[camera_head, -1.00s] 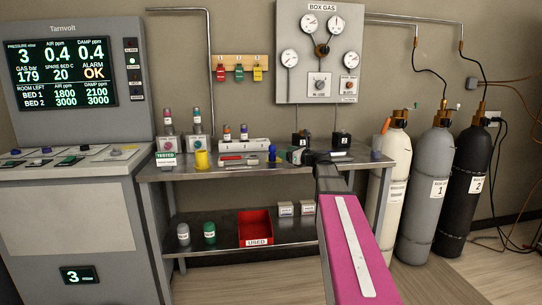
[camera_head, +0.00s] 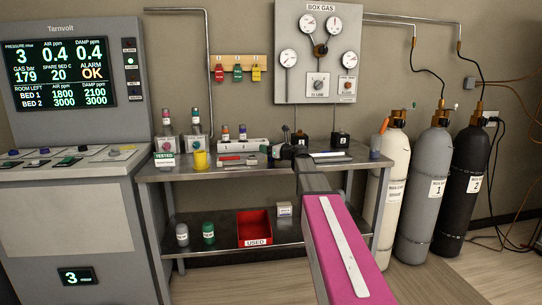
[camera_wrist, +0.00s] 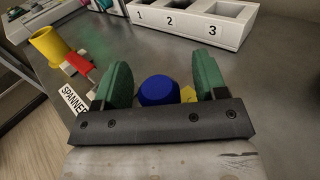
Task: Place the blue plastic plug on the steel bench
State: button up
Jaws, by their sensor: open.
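The blue plastic plug (camera_wrist: 158,90) shows in the wrist view as a round blue top between the two green fingers of my gripper (camera_wrist: 163,72). The fingers are open, with a gap on each side of the plug. The lower part of the plug is hidden behind the dark gripper bar. The steel bench top (camera_wrist: 268,82) lies around and under it. In the head view my gripper (camera_head: 268,151) is low over the steel bench (camera_head: 225,174), and I cannot make out the plug behind it.
A white block with numbered compartments (camera_wrist: 192,22) stands beyond the gripper. A yellow cup (camera_wrist: 47,46), a red item (camera_wrist: 79,65) and a spanner label (camera_wrist: 72,99) are at the left. Gas cylinders (camera_head: 431,190) stand right of the bench.

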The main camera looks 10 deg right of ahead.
jog(key=shift+w+a, duration=0.15)
jog(key=shift+w, duration=0.05)
jog(key=c, duration=1.1)
